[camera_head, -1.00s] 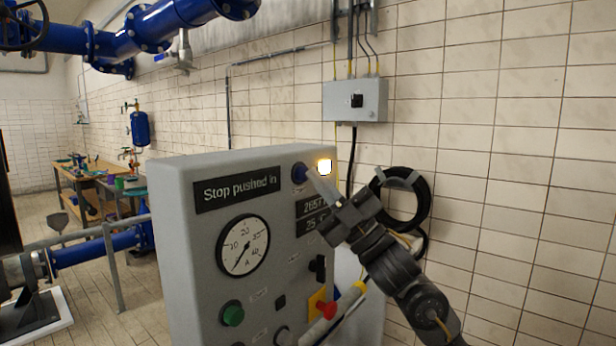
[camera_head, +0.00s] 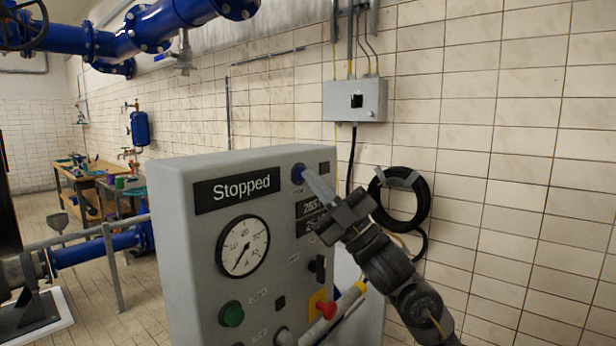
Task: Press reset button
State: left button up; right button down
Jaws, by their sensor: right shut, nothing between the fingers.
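The blue button (camera_head: 298,173) sits at the upper right of the grey control panel's face, beside the label plate. My right gripper (camera_head: 309,175) is shut and empty, its fingertips at the blue button; whether they touch it I cannot tell. The label plate (camera_head: 238,191) reads "Stopped". The lamp spot at the panel's top right corner (camera_head: 324,168) is dark. A red mushroom button (camera_head: 326,310) on a yellow plate and a green button (camera_head: 232,314) are lower on the panel. My left gripper is not in view.
The grey control panel (camera_head: 180,240) stands in front of a tiled wall. A grey switch box (camera_head: 355,100) and a coiled black hose (camera_head: 423,205) hang on the wall. A round gauge (camera_head: 242,247) is on the panel. Blue pipes and a workbench (camera_head: 80,172) are at left.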

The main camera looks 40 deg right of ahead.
jog(key=shift+s, duration=0.15)
jog(key=shift+s+d, duration=0.1)
jog(key=shift+s, duration=0.15)
dwell(0.4)
jog(key=s, duration=0.2)
jog(key=s+d, duration=0.1)
jog(key=s+b, duration=0.1)
jog(key=s, duration=0.1)
jog(key=shift+s+d, duration=0.35)
dwell(0.8)
